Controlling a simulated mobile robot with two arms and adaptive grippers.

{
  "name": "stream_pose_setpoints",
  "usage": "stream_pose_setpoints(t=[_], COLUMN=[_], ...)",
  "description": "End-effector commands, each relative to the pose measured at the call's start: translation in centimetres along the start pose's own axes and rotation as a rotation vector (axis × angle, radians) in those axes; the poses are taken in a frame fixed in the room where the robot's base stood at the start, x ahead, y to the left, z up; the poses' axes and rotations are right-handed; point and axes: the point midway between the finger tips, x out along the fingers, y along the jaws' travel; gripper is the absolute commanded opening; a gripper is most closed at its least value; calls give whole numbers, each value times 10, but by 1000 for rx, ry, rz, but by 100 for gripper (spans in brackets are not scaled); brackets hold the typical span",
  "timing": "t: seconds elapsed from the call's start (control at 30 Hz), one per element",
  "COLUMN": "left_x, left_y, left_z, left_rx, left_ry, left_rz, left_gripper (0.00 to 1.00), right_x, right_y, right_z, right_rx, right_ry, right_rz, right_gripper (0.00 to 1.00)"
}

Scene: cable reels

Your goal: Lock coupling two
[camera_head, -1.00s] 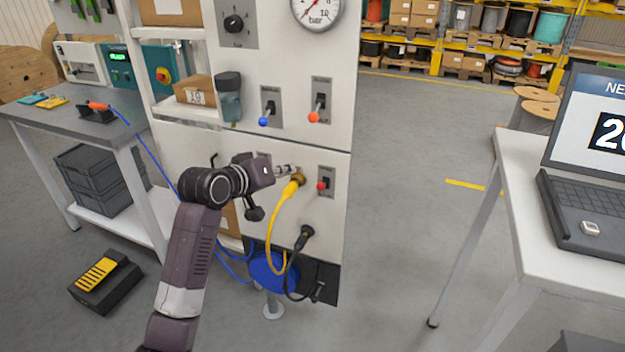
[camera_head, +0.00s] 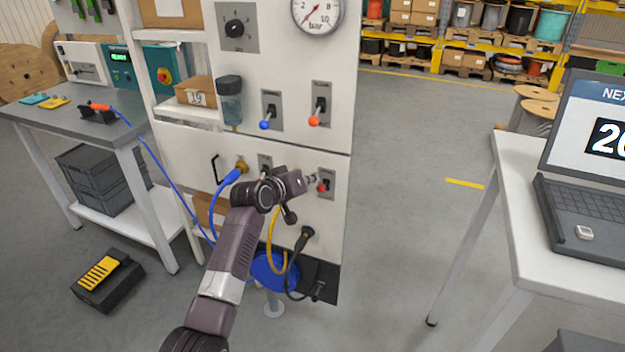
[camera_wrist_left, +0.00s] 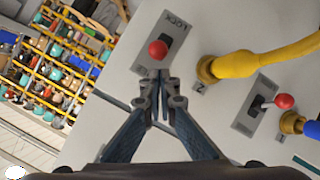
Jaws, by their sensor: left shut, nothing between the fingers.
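My left gripper (camera_head: 311,179) is shut and empty at the panel's lower right, its tips close to the red-knobbed lever (camera_head: 323,186). In the left wrist view the shut fingertips (camera_wrist_left: 158,82) are just below the red knob (camera_wrist_left: 157,49), on a grey plate marked LOCK. I cannot tell whether they touch it. Beside that plate, the yellow coupling (camera_wrist_left: 215,68) is plugged in next to a printed mark that looks like a 2. In the head view my gripper hides this coupling; its yellow hose (camera_head: 271,240) hangs below. My right gripper is not in view.
A blue coupling (camera_head: 234,175) is plugged in at left, and its red-knobbed lever (camera_wrist_left: 284,101) shows in the wrist view. Blue (camera_head: 265,125) and orange (camera_head: 314,121) knobbed levers sit above. A black connector (camera_head: 305,233) hangs below. The floor right of the panel is clear.

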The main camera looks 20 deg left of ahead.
Motion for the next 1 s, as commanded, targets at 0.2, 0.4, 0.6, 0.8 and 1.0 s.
stream_pose_setpoints(t=[0.2,0.4,0.6,0.8,1.0], left_x=[2,2,2,1,1], left_y=[0,0,-2,-3,-4], left_z=[8,8,11,13,15], left_rx=[0,0,1,6,11], left_ry=[0,0,8,43,65], left_rz=[0,0,5,27,41], left_gripper=[0,0,0,0,0], right_x=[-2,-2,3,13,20], right_y=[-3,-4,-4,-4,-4], right_z=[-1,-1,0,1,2], right_rx=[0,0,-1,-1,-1], right_ry=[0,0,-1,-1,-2], right_rz=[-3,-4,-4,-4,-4], right_gripper=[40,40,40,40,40])
